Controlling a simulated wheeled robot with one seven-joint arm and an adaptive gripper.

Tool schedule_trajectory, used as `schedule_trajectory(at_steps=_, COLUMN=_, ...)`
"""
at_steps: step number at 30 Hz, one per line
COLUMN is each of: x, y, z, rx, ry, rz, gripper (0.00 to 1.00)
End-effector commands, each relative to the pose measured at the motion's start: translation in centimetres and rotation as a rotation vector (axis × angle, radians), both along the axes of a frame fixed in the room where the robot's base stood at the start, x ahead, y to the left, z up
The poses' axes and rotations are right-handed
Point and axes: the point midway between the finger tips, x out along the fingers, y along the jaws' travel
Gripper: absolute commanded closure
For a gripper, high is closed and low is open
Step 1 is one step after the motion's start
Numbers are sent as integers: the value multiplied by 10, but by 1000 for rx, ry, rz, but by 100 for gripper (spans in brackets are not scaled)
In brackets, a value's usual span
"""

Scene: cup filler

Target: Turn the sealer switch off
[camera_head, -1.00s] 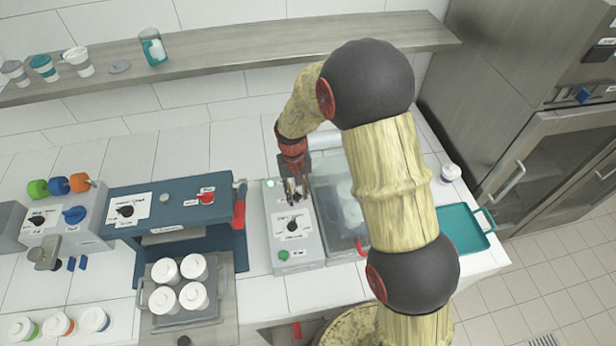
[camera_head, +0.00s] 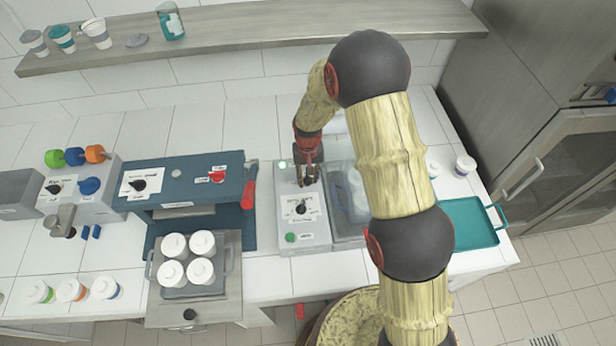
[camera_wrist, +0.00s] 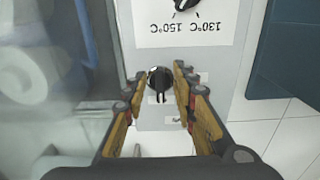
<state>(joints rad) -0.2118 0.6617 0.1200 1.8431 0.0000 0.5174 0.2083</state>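A black rotary knob (camera_wrist: 159,79) sits on the grey control box (camera_head: 310,233), with small labels beside it in the wrist view. Its pointer faces down in that picture. My gripper (camera_wrist: 160,72) is open, with one finger on each side of the knob. I cannot tell whether either finger touches it. In the head view my gripper (camera_head: 306,182) is over the back part of the box and hides this knob. The box also has a black temperature dial (camera_head: 300,207), a green button (camera_head: 291,237) and a lit green lamp (camera_head: 283,163). I cannot read which machine the labels name.
A clear-lidded chamber (camera_head: 344,220) adjoins the box. To the left stands a blue machine (camera_head: 180,172) with a red switch (camera_head: 217,176) and red handle (camera_head: 249,195). Several white-lidded cups (camera_head: 201,270) stand before it. A teal tray (camera_head: 480,238) lies at right.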

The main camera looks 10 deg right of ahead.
Motion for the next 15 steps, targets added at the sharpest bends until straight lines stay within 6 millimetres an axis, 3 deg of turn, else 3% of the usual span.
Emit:
schedule_trajectory(at_steps=4, x=0, y=0, z=0, rx=0, ry=0, rz=0, gripper=73)
schedule_trajectory(at_steps=15, x=0, y=0, z=0, rx=0, ry=0, rz=0, gripper=94)
